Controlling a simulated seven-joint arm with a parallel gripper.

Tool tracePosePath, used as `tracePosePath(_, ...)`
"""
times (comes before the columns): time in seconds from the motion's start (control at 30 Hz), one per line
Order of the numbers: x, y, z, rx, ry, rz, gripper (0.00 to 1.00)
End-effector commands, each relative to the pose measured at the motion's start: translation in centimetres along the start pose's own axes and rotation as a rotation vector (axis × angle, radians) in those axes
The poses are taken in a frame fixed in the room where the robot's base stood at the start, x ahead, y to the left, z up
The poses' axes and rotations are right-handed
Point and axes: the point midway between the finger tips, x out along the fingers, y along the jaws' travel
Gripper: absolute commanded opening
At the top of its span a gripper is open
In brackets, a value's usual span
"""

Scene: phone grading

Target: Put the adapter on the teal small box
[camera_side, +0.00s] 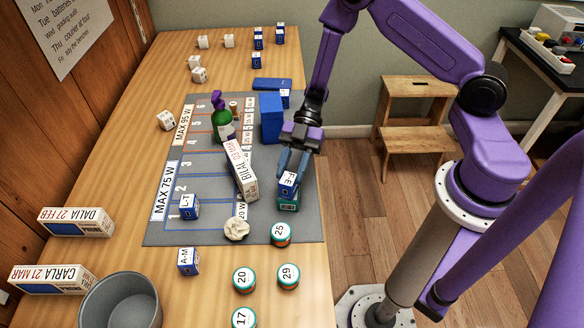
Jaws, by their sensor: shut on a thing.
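The teal small box (289,206) sits on the grey mat's right edge, below my gripper. A small blue block with a white lettered face (288,182), apparently the adapter, is directly above the teal box and seems to touch its top. My gripper (291,171) points down and is shut on this block. The fingers cover part of its upper side. Whether the block's weight rests on the teal box cannot be told from this angle.
The white BILAL box (240,170) leans close on the left. A tall blue box (271,118) and green bottle (222,122) stand behind. A crumpled ball (236,229) and round tin 25 (281,234) are in front. The mat's left middle (205,165) is mostly clear.

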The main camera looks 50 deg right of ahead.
Motion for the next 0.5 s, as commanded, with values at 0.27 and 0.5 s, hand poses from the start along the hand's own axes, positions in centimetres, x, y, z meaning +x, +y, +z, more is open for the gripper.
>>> tracePosePath(0.27, 0.11, 0.0, 0.19, 0.001, 0.0, 0.0, 0.63)
tracePosePath(0.5, -0.01, 0.0, 0.0, 0.0, 0.0, 0.0, 0.63)
